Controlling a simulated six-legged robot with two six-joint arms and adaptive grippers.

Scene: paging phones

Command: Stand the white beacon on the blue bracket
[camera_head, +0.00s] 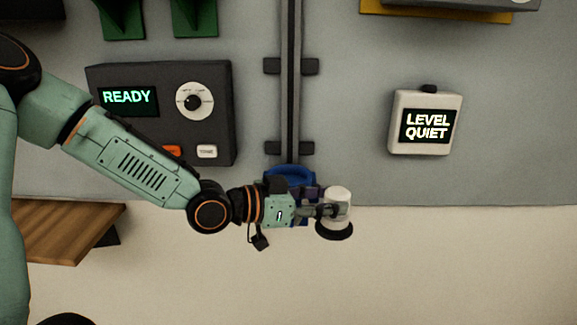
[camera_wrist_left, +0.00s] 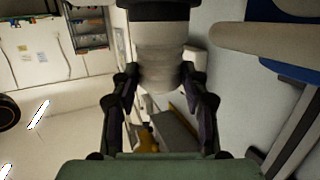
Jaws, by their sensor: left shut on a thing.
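The white beacon (camera_head: 340,200), a pale cylinder with a wide black base (camera_head: 334,231), is held roughly upright, base down, in the head view. My left gripper (camera_head: 328,211) is shut on its side. The beacon (camera_wrist_left: 165,50) also shows between the two fingers of my left gripper (camera_wrist_left: 162,78) in the left wrist view, its black base toward the top edge. The blue bracket (camera_head: 290,173) is on the wall below the vertical conduit, left of the beacon in the picture. My gripper and wrist hide its lower part. The beacon appears apart from it. My right gripper is not in view.
A dark panel reading READY (camera_head: 215,90), with a dial and buttons, is on the wall at left. A pale box reading LEVEL QUIET (camera_head: 397,135) is at right. A wooden surface (camera_head: 65,230) lies at lower left. The area right of the beacon looks clear.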

